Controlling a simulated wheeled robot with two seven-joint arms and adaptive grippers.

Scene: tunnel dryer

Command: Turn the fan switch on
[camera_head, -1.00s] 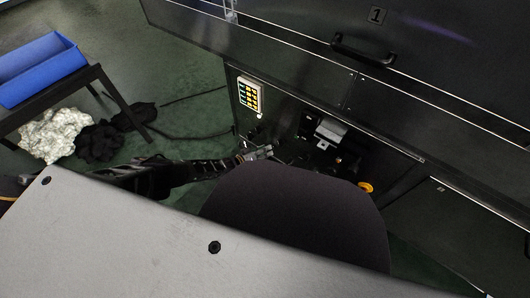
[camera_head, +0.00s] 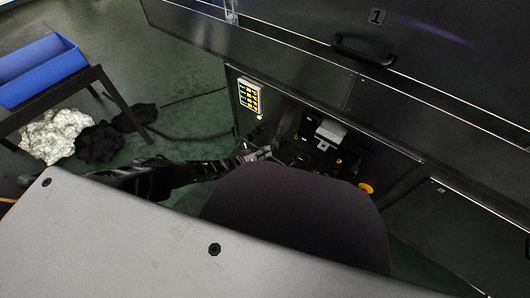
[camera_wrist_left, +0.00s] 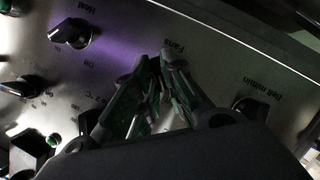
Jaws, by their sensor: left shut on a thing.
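In the left wrist view, my left gripper (camera_wrist_left: 155,62) has its two fingers closed in at the control panel, just below the printed "Fans" label (camera_wrist_left: 173,46). It is shut on the fan switch, which is mostly hidden between and behind the fingers, so its setting cannot be read. In the head view, my left gripper (camera_head: 262,153) reaches the dark machine front, below the keypad. My right gripper is not in view.
A black "Heat" knob (camera_wrist_left: 76,33) and a "Belt m/min" knob (camera_wrist_left: 250,106) sit on either side. A blue bin (camera_head: 40,68) stands on a table at left.

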